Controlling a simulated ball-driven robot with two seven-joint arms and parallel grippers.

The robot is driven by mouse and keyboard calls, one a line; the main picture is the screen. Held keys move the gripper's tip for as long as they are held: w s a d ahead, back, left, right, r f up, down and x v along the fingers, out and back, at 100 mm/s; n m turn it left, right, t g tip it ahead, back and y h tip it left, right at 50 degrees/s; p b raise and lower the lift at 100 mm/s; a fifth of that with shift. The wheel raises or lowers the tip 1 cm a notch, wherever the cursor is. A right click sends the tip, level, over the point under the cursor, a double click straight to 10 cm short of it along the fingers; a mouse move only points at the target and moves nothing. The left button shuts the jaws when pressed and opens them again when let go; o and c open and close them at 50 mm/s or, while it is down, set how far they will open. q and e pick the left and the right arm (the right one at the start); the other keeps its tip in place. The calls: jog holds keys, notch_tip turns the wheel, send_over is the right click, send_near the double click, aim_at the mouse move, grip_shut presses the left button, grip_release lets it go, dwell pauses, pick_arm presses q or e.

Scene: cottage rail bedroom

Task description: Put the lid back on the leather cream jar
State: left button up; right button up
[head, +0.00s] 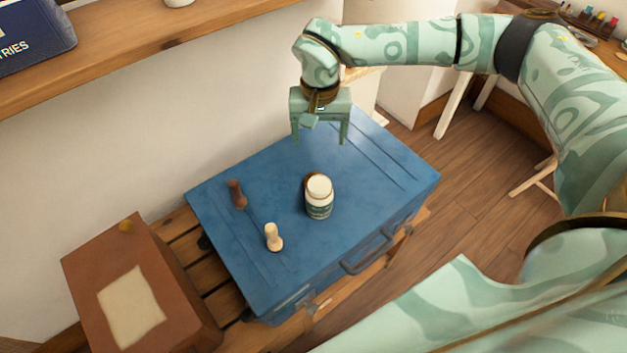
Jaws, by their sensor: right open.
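The leather cream jar (319,203) stands upright on the blue case (370,165), with a dark green label and a pale round top. I cannot tell whether that pale top is open cream or a cover. A brown rounded edge (308,180) shows just behind the jar, mostly hidden by it; it may be the lid. My right gripper (320,141) is open and empty, pointing down above the far part of the case, behind the jar and apart from it. My left gripper is not in view.
A dark brown-handled tool (237,194) and a pale wooden knob-shaped piece (274,237) lie left of the jar. The case rests on a slatted wooden rack (187,237) beside a brown box (85,270). A wooden shelf (130,62) runs along the wall at upper left.

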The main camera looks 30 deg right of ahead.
notch_tip(320, 180, down, 9)
jog(key=b, duration=0.2)
jog(key=shift+r+b, duration=0.1)
jog(key=shift+b, duration=0.2)
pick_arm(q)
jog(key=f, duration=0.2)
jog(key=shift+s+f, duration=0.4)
pick_arm(e)
jog(key=f+b, duration=0.1)
jog(key=f, duration=0.2)
jog(key=a+f+b, duration=0.1)
jog(key=f, duration=0.1)
jog(key=shift+w+f+b, duration=0.1)
jog(key=shift+f+b, duration=0.15)
jog(key=shift+b, duration=0.1)
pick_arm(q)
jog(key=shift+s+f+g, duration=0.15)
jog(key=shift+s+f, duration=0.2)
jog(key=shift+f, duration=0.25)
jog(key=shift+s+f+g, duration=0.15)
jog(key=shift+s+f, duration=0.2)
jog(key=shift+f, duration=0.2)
pick_arm(e)
jog(key=shift+r, duration=0.15)
jog(key=c, duration=1)
